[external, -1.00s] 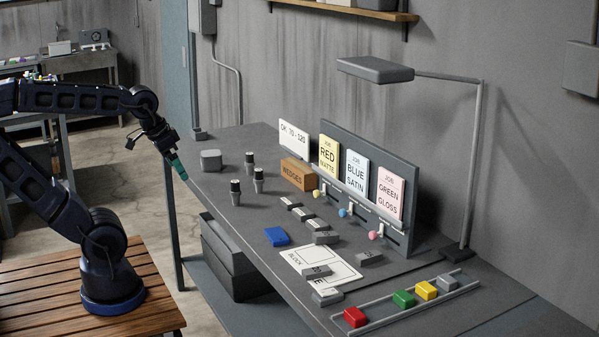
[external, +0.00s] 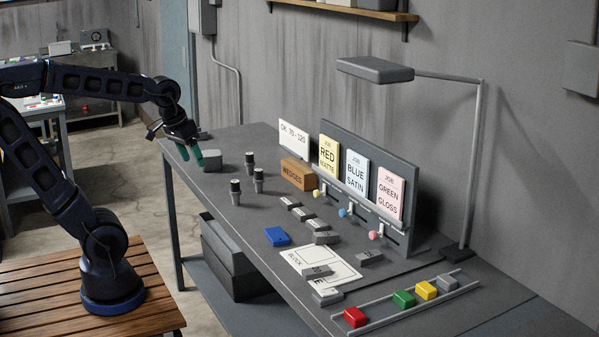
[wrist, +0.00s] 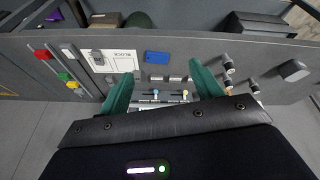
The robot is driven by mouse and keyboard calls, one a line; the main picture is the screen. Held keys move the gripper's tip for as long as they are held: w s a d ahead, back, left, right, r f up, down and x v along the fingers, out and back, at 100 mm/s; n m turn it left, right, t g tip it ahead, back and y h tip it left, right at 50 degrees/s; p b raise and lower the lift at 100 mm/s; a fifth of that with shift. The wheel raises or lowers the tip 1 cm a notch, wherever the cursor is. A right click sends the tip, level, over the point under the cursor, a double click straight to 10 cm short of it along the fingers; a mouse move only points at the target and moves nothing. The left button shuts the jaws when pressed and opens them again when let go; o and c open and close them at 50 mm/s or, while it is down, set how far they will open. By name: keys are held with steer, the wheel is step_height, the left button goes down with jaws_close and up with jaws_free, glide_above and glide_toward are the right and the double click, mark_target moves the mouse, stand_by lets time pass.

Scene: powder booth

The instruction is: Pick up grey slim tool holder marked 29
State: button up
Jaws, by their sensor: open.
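My gripper (external: 191,155) is open and empty, with two green fingers above the left end of the bench, close to a rounded grey block in the picture. In the wrist view the fingers (wrist: 161,69) are spread wide with nothing between their tips. Three small upright holders with dark tops and grey lower parts stand on the bench: a rear one (external: 249,162), a middle one (external: 258,180) and a front one (external: 235,192). They also show right of the right finger in the wrist view (wrist: 228,67). No 29 is legible, so I cannot tell which is marked so.
The rounded grey block (external: 210,160) sits left of the holders. A brown wedges box (external: 298,173), job card board (external: 412,190), blue block (external: 277,236) and several small grey blocks (external: 325,237) lie rightward. A lamp (external: 376,70) overhangs the right part.

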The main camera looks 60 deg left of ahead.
steer(key=w+a+f+n+g, duration=0.1)
steer(key=w+a+n, duration=0.45)
steer(key=w, duration=0.35)
steer(key=n+g, duration=0.3)
steer(key=n, duration=0.8)
glide_above(236, 181)
steer(key=f, duration=1)
steer(key=d+f, duration=0.1)
steer(key=f, duration=0.5)
steer(key=shift+s, duration=0.15)
steer(key=shift+a+f, duration=0.35)
steer(key=shift+f, duration=0.2)
step_height(236, 181, down, 5)
steer(key=shift+f, duration=0.1)
steer(key=shift+a+f, duration=0.2)
steer(key=shift+f, duration=2.35)
steer(key=shift+c, duration=0.5)
steer(key=c, duration=1.2)
